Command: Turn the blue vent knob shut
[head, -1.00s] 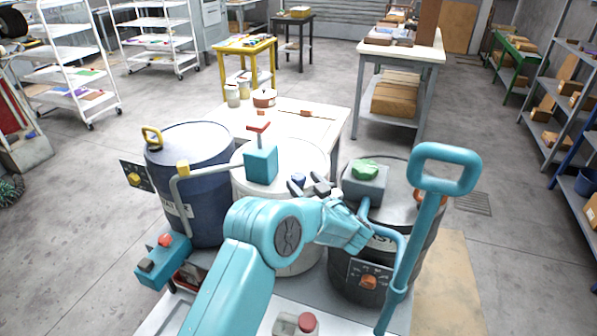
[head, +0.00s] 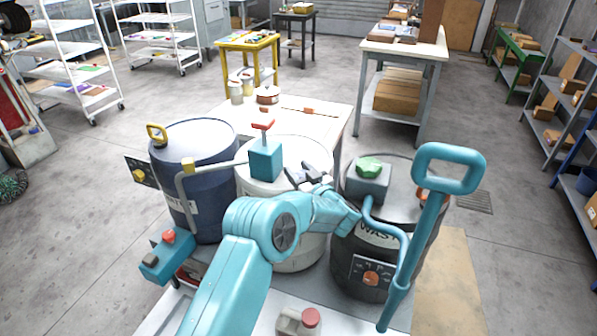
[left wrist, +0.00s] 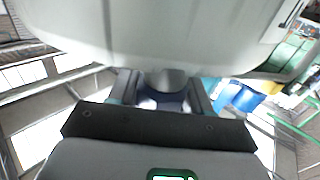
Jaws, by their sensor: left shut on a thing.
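My left gripper (head: 304,174) is at the top of the white drum (head: 262,215), the middle one of three. In the left wrist view its fingers (left wrist: 163,92) are shut on the dark blue vent knob (left wrist: 174,101), below a grey stem. In the head view the gripper mostly hides the knob, so I cannot tell how far it is turned. The pale drum surface (left wrist: 170,35) fills the upper part of the left wrist view. My right gripper is not in view.
A teal box with a red lever (head: 265,160) stands left of the gripper. A blue drum (head: 190,160) is at left, a dark waste drum (head: 350,245) at right. A tall teal handle (head: 427,225) rises at right. A white table (head: 325,125) is behind.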

